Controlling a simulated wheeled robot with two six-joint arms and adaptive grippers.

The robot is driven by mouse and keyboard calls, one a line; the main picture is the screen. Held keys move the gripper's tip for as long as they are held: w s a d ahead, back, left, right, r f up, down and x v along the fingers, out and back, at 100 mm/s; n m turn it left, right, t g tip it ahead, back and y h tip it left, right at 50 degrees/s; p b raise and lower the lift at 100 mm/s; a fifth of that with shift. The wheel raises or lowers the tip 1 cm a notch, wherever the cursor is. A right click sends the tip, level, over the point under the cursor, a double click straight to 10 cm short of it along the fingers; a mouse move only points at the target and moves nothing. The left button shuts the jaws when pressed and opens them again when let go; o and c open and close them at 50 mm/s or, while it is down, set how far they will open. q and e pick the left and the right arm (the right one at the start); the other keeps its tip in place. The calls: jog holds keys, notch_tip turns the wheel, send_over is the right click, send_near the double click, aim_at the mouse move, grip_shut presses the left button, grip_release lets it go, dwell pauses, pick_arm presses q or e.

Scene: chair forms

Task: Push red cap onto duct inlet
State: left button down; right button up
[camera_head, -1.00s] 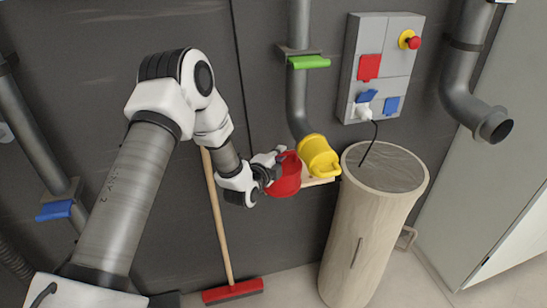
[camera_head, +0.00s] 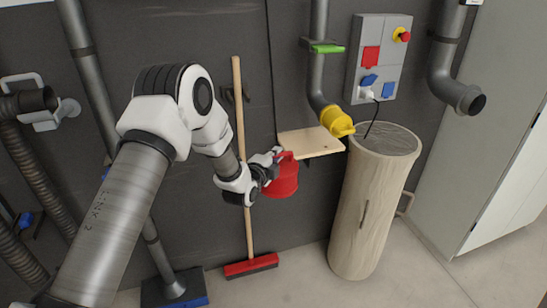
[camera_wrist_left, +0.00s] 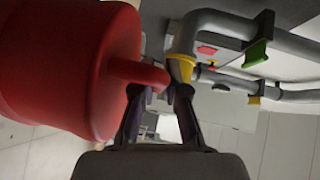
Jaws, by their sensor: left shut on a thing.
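The red cap (camera_head: 282,181) hangs in the air in front of the dark wall, left of and below the yellow cap. My left gripper (camera_head: 275,163) is shut on its handle. In the left wrist view the red cap (camera_wrist_left: 70,65) fills the left side, with its handle between my fingertips (camera_wrist_left: 160,90). An open grey duct end (camera_head: 473,101) is at the right of the head view, apart from the red cap. A yellow cap (camera_head: 337,121) sits on the middle duct (camera_head: 316,80). My right gripper is in neither view.
A wooden shelf (camera_head: 312,143) is just above and right of the red cap. A tall pale wooden cylinder (camera_head: 367,205) stands on the floor to the right. A broom (camera_head: 243,150) leans behind my arm. A socket panel (camera_head: 378,55) and a dark hose (camera_head: 35,170) are on the wall.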

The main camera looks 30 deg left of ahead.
pick_arm(q)
notch_tip(320, 180, up, 4)
jog(key=shift+s+r+p, duration=0.1)
jog(key=shift+s+p, duration=0.05)
jog(key=shift+p, duration=0.9)
jog(key=shift+r+p, duration=0.55)
jog(key=shift+r, duration=0.15)
jog(key=shift+f, duration=0.1)
